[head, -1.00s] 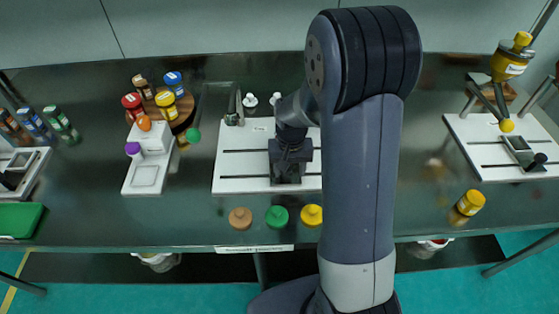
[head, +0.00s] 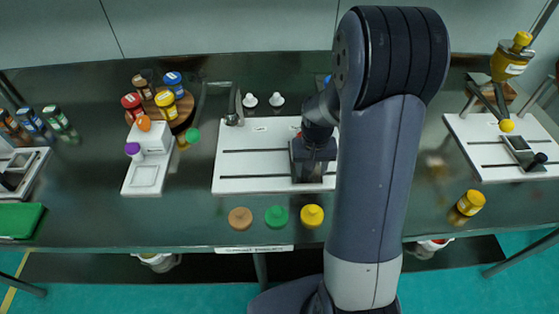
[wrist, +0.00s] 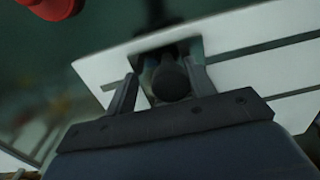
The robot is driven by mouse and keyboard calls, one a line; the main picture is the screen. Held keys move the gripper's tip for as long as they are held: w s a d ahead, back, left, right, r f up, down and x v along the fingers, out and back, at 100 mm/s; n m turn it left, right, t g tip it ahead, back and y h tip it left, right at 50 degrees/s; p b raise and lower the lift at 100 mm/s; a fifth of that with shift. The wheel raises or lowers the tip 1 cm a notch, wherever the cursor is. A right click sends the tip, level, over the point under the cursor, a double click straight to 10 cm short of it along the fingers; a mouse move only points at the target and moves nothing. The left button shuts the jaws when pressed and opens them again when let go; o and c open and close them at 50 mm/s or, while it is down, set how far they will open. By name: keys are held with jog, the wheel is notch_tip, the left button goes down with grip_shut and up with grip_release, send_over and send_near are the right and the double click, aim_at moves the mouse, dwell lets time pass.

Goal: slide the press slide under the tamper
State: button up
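My gripper (wrist: 163,75) hangs low over the white slotted base plate (head: 230,172), toward its right part. In the wrist view the dark round knob of the press slide (wrist: 171,82) sits between my two fingers. A gap shows beside the left finger; the right finger is close to the knob, and contact there is unclear. The plate also shows in the wrist view (wrist: 235,32). In the head view the slide is hidden by my gripper. I cannot make out the tamper for certain; my arm covers the plate's right end.
A metal post (head: 236,108) stands at the plate's back left, with two white pieces (head: 263,101) behind the plate. Brown (head: 240,218), green (head: 277,216) and yellow (head: 312,216) pieces line the front. A similar station (head: 500,150) stands right; a scale (head: 147,172) left.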

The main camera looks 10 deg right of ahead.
jog(key=shift+s+d, duration=0.2)
jog(key=shift+d, duration=0.7)
jog(key=shift+s+d, duration=0.15)
jog(key=shift+d, duration=0.75)
jog(key=shift+s+d, duration=0.2)
jog(key=shift+d, duration=0.7)
jog(key=o, duration=1.1)
notch_tip(320, 180, up, 9)
jog(key=p, duration=0.7)
jog(key=shift+f, duration=0.1)
